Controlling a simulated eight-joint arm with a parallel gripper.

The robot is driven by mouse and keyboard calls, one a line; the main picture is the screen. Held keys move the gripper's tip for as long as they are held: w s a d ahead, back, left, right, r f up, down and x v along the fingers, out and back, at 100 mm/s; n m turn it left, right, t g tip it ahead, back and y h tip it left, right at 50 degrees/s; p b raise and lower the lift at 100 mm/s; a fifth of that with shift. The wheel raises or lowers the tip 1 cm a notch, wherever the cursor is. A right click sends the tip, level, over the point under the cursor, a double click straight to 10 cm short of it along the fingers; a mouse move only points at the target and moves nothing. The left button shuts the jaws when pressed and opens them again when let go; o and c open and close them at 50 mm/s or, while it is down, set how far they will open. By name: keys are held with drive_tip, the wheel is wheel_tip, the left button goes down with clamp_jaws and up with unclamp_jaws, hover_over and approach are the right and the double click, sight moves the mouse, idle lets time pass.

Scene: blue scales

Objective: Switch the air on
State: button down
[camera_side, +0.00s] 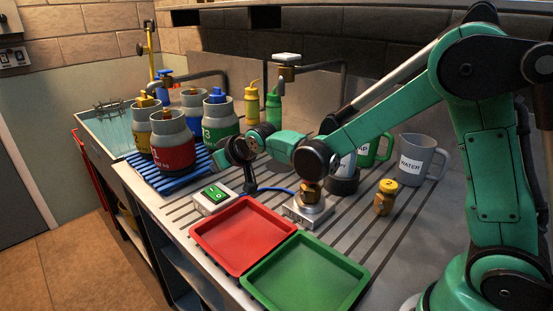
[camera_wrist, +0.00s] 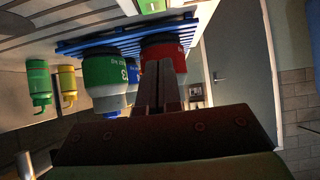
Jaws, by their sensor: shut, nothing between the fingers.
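A white switch box with a green rocker (camera_side: 212,197) sits on the grooved worktop, left of my gripper and behind the red tray. Its green top also shows at the upper edge of the wrist view (camera_wrist: 152,6). My gripper (camera_side: 250,188) is low over the worktop, just right of the switch box and seemingly apart from it. In the wrist view its fingers (camera_wrist: 158,68) are together, with nothing between them, and point up the picture towards the switch. The side view shows the fingers small and dark, so their exact height is unclear.
Large labelled bottles, one red (camera_side: 173,150) and one green (camera_side: 220,120), stand on a blue rack (camera_side: 172,183) behind the switch. A red tray (camera_side: 235,262) and green tray (camera_side: 300,285) lie in front. A small metal scale (camera_side: 308,213) bearing a brass-coloured object stands right of my gripper.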

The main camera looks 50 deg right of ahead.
sight(214, 192)
drive_tip(key=x, duration=0.4)
wheel_tip(214, 192, down, 2)
drive_tip(key=shift+f, duration=0.2)
drive_tip(key=shift+w+f, duration=0.1)
drive_tip(key=shift+f, duration=0.6)
drive_tip(key=shift+w+f, duration=0.1)
drive_tip(key=shift+f, duration=0.2)
